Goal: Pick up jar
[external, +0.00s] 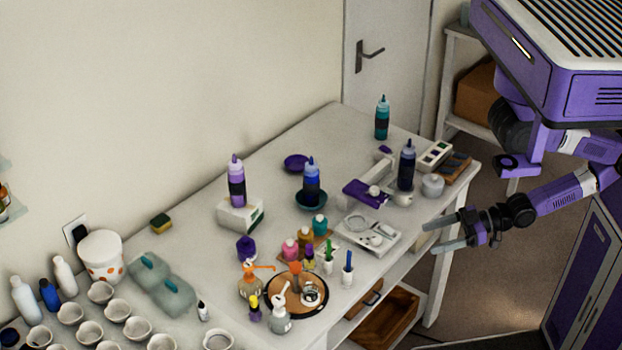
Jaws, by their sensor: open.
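Several jar-like things stand on the long white table (330,122), and I cannot tell which one is the jar. A small glass vessel (312,294) sits on the round wooden board at the front, and small coloured pots (290,249) stand in the middle. My gripper (430,238) is open and empty, with its two fingers apart and pointing left. It appears just off the table's right edge, closest in the picture to a white tray (372,222).
White cups (90,333) fill the front left. The back-left tabletop is clearer.

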